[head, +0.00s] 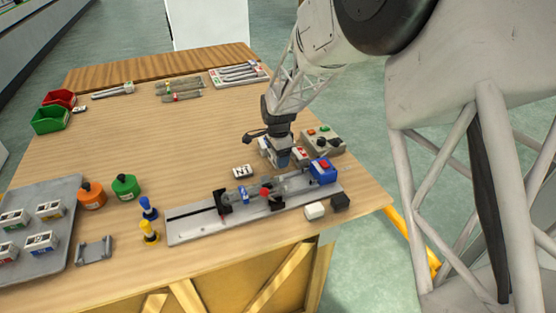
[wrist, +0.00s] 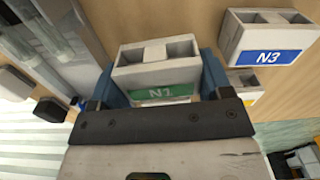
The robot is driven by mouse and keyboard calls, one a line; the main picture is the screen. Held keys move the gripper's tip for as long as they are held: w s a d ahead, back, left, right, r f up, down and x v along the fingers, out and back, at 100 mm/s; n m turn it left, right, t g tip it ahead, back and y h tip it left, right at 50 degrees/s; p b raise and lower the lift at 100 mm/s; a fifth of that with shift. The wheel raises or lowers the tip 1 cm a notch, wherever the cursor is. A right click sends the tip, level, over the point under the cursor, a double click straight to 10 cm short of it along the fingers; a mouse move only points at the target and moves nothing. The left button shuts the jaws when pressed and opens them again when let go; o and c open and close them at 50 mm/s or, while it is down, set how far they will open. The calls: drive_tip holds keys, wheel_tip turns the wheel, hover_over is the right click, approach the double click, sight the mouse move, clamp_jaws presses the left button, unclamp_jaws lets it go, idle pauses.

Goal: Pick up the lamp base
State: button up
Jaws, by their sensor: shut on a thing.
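My gripper (head: 283,161) is at the right of the table, just behind the long grey rail fixture (head: 190,232). In the wrist view its two blue fingers (wrist: 158,85) close on the sides of a pale grey block with a green N1 label (wrist: 157,66). The block has two open pockets on top. In the head view this block is mostly hidden by my gripper. I cannot tell whether it touches the table. No part is marked as the lamp base. A similar block with a blue N3 label (wrist: 268,40) stands to the right in the wrist view, apart from my gripper.
A control box (head: 323,141) stands right of my gripper. A grey tray (head: 62,196) with several labelled blocks is at the left. The table's middle is mostly clear.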

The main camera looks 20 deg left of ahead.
wheel_tip(320, 180, up, 8)
drive_tip(key=shift+f, duration=0.2)
drive_tip(key=shift+d, duration=0.15)
idle(0.6)
hover_over(300, 183)
drive_tip(key=f, duration=0.1)
drive_tip(key=shift+f+m, duration=0.15)
drive_tip(key=shift+m, duration=0.15)
drive_tip(key=shift+w+f, duration=0.1)
drive_tip(key=shift+f, duration=0.05)
drive_tip(key=shift+f, duration=3.45)
drive_tip(key=shift+f, duration=0.1)
